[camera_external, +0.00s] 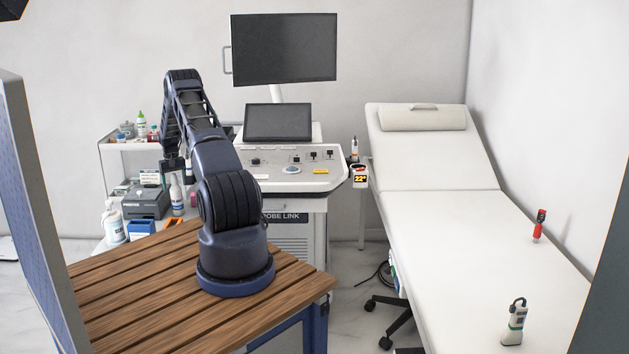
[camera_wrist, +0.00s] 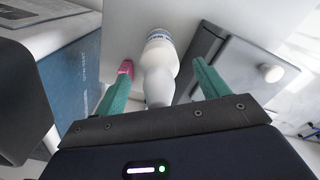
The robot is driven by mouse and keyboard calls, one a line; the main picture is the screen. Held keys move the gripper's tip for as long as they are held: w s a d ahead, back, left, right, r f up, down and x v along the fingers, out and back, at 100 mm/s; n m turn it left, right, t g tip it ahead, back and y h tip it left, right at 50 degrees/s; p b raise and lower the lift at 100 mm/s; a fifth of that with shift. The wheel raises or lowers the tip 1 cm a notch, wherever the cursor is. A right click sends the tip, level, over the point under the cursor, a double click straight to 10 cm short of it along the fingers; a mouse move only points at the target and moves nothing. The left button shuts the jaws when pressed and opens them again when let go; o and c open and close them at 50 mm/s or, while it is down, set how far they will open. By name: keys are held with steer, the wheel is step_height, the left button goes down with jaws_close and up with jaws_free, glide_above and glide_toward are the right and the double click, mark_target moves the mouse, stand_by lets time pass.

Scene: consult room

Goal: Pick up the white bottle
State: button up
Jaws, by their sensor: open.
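The white bottle (camera_external: 176,196) stands upright on the cart shelf, just below my gripper (camera_external: 174,167) in the external view. In the wrist view the white bottle (camera_wrist: 160,68) lies between the two green fingers of my gripper (camera_wrist: 161,68), with bare space visible on both sides. My gripper is open and empty. Part of the bottle's label shows at its far end. Whether the fingertips are level with its body is hard to tell.
A grey box-like device (camera_external: 146,203) stands just left of the bottle, and another white bottle (camera_external: 114,226) stands farther left. A pink item (camera_wrist: 126,68) is close to the left finger. The upper shelf (camera_external: 130,144) holds several small bottles. The ultrasound console (camera_external: 290,172) stands to the right.

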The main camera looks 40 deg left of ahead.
steer(key=shift+f, duration=0.65)
steer(key=shift+c, duration=0.2)
